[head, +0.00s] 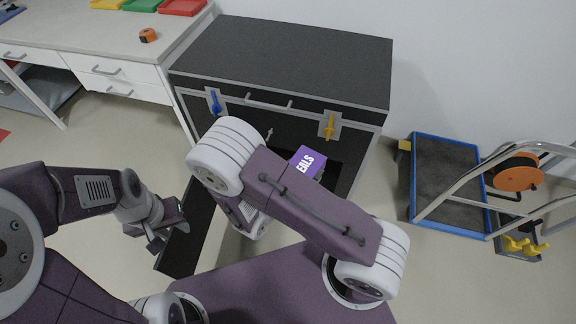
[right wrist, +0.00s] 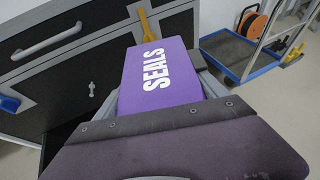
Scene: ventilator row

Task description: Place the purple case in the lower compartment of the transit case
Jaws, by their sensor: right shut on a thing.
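The purple case (right wrist: 160,76), marked "SEALS", is held in my right gripper (right wrist: 165,100), which is shut on it. In the head view the purple case (head: 306,162) shows past my right arm, in front of the dark lower opening of the transit case. The transit case (head: 290,60) is a large black box with grey edges, a blue latch (head: 215,102) and an orange latch (head: 329,126). Its lower front (head: 178,240) is partly hidden by my right arm. My left gripper (head: 168,232) is at the lower left, apart from the purple case, with its fingers spread and nothing between them.
A white bench (head: 100,35) with drawers and coloured trays stands at the left, with an orange tape item (head: 148,35) on it. Bare floor lies between transit case and trolley.

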